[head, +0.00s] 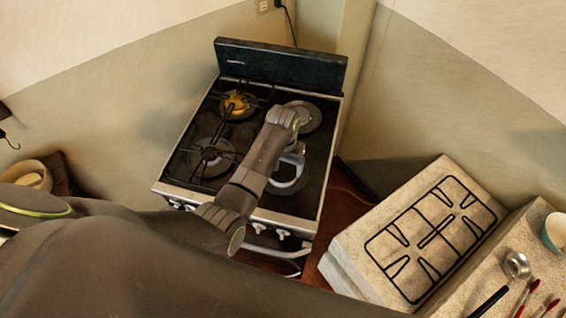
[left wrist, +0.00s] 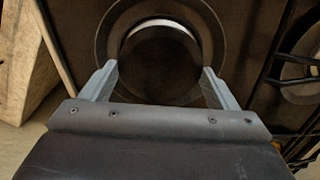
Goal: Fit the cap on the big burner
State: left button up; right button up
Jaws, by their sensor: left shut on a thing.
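My left gripper (head: 289,168) reaches over the front right part of the stove, and its fingers show on both sides in the left wrist view (left wrist: 159,69). It is shut on the cap (left wrist: 160,80), a dark round disc. The big burner (left wrist: 203,28) lies under the cap, with its wide round ring showing around it. A bright crescent of the burner shows past the cap's far edge. I cannot tell whether the cap touches the burner. In the head view the gripper and arm partly cover this burner (head: 288,188) and hide the cap. My right gripper is not in view.
The stove (head: 262,215) has grates over its left burners and an uncovered burner (head: 304,116) at back right. Its back panel (head: 281,64) stands upright. A loose black grate (head: 432,236) lies on the counter at right, near a ladle (head: 517,264) and a bowl (head: 554,232).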

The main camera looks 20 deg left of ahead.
pick_arm(q)
jog(key=shift+f, duration=0.15)
dwell(0.8)
jog(key=o, duration=1)
jog(key=shift+c, duration=0.2)
jog(key=shift+r, duration=3.5)
